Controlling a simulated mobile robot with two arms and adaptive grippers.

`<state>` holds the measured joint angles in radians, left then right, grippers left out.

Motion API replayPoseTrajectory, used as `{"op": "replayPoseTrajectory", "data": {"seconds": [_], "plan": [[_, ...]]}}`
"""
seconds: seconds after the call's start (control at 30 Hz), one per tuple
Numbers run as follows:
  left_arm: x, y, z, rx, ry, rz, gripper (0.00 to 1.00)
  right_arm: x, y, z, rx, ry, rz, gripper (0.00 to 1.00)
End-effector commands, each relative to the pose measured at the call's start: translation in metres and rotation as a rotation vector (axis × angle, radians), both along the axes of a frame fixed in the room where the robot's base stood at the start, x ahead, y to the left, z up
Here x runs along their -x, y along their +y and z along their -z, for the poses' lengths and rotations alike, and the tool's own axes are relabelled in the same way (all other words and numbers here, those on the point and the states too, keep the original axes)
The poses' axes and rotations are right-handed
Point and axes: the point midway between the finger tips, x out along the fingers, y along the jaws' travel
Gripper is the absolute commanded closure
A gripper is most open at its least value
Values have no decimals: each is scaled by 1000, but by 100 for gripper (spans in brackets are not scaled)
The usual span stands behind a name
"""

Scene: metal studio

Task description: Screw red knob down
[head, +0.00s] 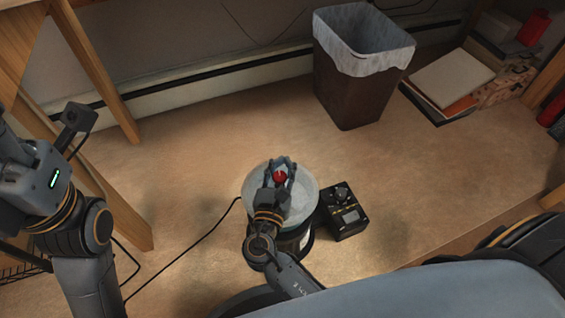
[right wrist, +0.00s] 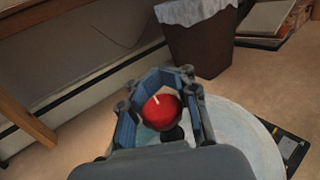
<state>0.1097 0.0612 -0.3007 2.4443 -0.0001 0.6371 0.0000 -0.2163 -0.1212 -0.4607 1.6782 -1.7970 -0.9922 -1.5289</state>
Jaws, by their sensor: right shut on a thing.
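The red knob (head: 280,176) sits over a pale round top (head: 306,203) on a dark cylindrical body on the floor. In the right wrist view the knob (right wrist: 161,112) is a glossy red ball with a white line, and a black stem shows below it. My right gripper (head: 282,163) is shut on the knob, with its blue-padded fingers (right wrist: 166,76) on either side. The pale top (right wrist: 240,130) also shows under the fingers. My left arm comes in at the left of the head view, but its fingers are not seen.
A small black box with a dial and screen (head: 346,217) stands close to the right of the round top. A black cable (head: 190,247) runs left across the floor. A lined brown bin (head: 350,95) and stacked books (head: 450,85) are farther back.

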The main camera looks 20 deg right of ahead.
Motion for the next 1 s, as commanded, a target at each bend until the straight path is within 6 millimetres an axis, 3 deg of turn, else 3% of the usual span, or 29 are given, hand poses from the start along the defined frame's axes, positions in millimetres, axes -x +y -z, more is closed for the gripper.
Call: {"op": "replayPoseTrajectory", "data": {"seconds": [0.07,0.1,0.2,0.57,0.67,1.0], "plan": [[0,0,0,0,0,0,60,-1,1,-1,-1,-2,-5,100],[0,0,0,0,0,0,60,-1,1,-1,-1,-2,-5,74],[0,0,-1,-1,0,-1,60,-1,1,-1,-1,-2,-4,57],[-1,1,-2,9,-4,-1,60,3,2,0,-1,1,-3,57],[0,1,-2,7,-3,-1,60,13,8,1,-1,3,-2,57],[0,1,-2,5,-3,-1,60,72,45,1,-2,3,-4,57]]}}
